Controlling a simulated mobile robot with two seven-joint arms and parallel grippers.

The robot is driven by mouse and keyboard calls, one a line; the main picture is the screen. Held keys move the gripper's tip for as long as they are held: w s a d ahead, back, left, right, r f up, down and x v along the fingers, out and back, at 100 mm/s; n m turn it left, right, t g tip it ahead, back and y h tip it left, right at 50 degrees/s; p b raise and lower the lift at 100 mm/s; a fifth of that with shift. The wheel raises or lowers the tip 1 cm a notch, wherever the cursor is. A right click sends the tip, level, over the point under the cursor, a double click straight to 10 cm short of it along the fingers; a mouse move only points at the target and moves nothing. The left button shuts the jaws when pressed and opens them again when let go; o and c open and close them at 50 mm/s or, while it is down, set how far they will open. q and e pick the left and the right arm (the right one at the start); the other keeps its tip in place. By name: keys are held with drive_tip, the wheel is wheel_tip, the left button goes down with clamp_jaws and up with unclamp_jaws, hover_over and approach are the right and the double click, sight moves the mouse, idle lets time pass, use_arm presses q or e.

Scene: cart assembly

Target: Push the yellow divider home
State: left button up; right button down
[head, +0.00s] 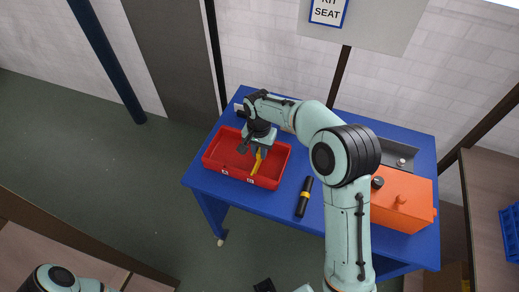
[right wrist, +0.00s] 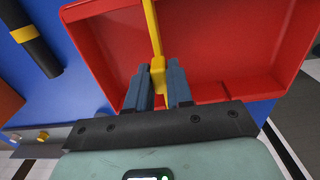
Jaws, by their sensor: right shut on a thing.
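The yellow divider (head: 257,163) stands in the red tray (head: 215,152), right of the tray's middle. My right gripper (head: 262,146) reaches down into the tray from above and is shut on the divider. In the right wrist view the dark fingers (right wrist: 159,88) pinch a yellow block at the end of the divider (right wrist: 153,35), whose thin bar runs away across the red tray (right wrist: 220,45). Whether the divider's lower edge is fully seated in the tray cannot be told. My left gripper does not show; only a part of my left arm is at the bottom left.
The tray stands on a blue table (head: 300,165). A black cylinder with a yellow band (head: 304,197) lies right of the tray. An orange box (head: 402,203) and a grey tray (head: 400,152) are farther right. Clear table lies between the red tray and the cylinder.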

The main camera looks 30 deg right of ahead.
drive_tip(key=c, duration=0.9)
unclamp_jaws()
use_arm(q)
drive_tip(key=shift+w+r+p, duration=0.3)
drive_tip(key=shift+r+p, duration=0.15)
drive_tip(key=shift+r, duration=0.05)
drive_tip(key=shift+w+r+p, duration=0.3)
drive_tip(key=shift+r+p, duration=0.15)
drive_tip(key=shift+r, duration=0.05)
use_arm(e)
wheel_tip(320, 180, up, 13)
drive_tip(key=shift+r, duration=0.15)
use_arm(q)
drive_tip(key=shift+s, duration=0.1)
use_arm(e)
drive_tip(key=shift+a, duration=0.1)
